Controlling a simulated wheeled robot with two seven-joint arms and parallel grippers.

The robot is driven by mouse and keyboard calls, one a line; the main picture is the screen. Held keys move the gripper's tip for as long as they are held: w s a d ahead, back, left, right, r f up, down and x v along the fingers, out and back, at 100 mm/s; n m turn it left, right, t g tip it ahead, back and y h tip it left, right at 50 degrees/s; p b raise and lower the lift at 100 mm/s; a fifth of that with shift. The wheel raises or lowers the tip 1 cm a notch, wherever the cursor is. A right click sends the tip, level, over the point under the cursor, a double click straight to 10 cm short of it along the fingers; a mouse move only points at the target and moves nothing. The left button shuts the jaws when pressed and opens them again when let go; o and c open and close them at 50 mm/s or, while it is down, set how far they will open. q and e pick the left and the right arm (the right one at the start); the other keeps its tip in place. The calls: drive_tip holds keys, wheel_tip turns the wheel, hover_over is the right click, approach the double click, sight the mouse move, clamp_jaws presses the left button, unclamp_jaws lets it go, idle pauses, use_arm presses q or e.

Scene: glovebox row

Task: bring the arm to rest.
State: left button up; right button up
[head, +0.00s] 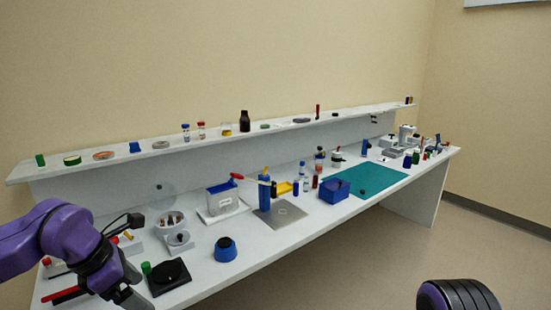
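My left arm comes in from the left, purple with grey fingers. Its gripper (132,286) hangs over the near left end of the white bench (205,275), beside a black square device (170,278). Its two fingers appear spread, with nothing seen between them. Of my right arm only a purple and black rounded part (458,295) shows at the bottom right, off the bench. My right gripper is out of the picture.
Near the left gripper stand a green-capped item (146,268), a red-handled tool (60,295) and a blue round pot (225,250). A blue box (335,190) and teal mat (385,180) lie farther right. A raised shelf (100,164) runs along the back. The floor (385,260) in front is clear.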

use_arm(q)
drive_tip(key=w+a+f+t+y, duration=0.2)
drive_tip(key=w+a+f+y, duration=0.1)
drive_tip(key=w, duration=0.1)
drive_tip(key=s+d+f+m+t+y, duration=0.1)
drive_tip(key=s+f+m+y, duration=0.25)
drive_tip(key=f, duration=0.65)
drive_tip(key=s+f+m+t+y, duration=0.15)
drive_tip(key=f+m, duration=0.35)
drive_tip(key=f, duration=0.6)
drive_tip(key=s+f+m+g+b, duration=0.1)
drive_tip(key=s+f+m, duration=0.4)
drive_tip(key=s, duration=0.6)
drive_tip(key=s+f+m+g+h, duration=0.1)
drive_tip(key=s+f+m+g, duration=0.2)
drive_tip(key=s+f, duration=0.6)
drive_tip(key=s+a+m, duration=0.1)
drive_tip(key=s+m, duration=0.1)
drive_tip(key=shift+s+f+b, duration=0.25)
drive_tip(key=shift+s+b, duration=0.05)
drive_tip(key=shift+b, duration=0.05)
use_arm(e)
drive_tip(key=shift+w+f, duration=0.2)
drive_tip(key=shift+f, duration=0.65)
use_arm(q)
drive_tip(key=shift+m, duration=0.25)
